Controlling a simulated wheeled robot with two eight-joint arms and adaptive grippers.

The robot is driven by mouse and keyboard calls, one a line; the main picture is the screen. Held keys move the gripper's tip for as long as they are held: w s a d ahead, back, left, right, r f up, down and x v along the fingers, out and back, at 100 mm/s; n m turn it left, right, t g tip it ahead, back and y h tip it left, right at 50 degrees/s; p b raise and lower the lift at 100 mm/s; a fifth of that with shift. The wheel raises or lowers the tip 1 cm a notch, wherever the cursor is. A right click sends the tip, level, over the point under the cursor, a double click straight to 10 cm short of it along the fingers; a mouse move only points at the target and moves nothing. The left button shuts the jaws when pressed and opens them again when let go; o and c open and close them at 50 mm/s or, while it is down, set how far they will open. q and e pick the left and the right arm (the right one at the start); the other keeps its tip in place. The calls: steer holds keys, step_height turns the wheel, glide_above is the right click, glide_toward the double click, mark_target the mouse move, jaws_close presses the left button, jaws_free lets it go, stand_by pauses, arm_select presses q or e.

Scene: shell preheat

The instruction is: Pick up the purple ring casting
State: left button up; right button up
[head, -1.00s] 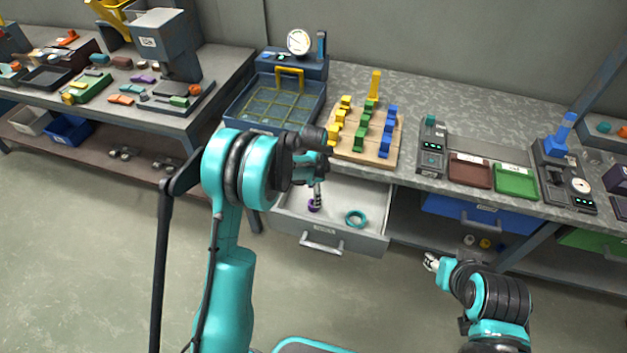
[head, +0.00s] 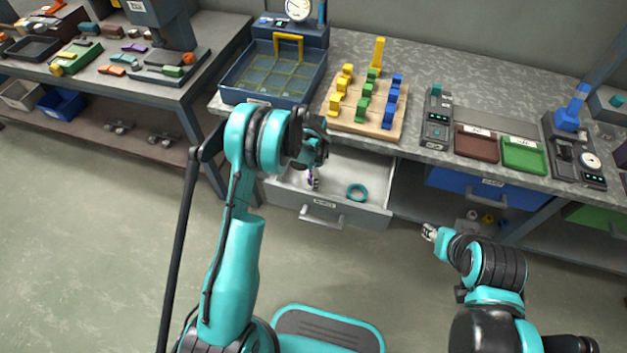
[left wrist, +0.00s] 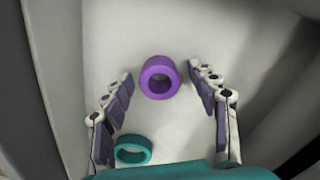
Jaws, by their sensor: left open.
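The purple ring casting (left wrist: 160,62) lies on the pale drawer floor in the left wrist view, hole facing the camera. My left gripper (left wrist: 160,75) is open, with one finger on either side of the ring and visible gaps between them. In the head view my left gripper (head: 313,181) reaches down into the open drawer (head: 322,213) and largely hides the purple ring. A teal ring (left wrist: 133,160) lies near the left finger in the wrist view; it also shows in the head view (head: 357,200). My right gripper (head: 430,232) is away from the drawer; its opening is too small to judge.
The drawer walls surround the left gripper, and the workbench (head: 420,65) overhangs behind it. A blue-grey basket (head: 262,92) and a wooden board (head: 352,125) with colored blocks stand above.

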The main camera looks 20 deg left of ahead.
arm_select(q)
steer(key=shift+r, duration=0.1)
steer(key=shift+c, duration=0.2)
steer(key=c, duration=1.2)
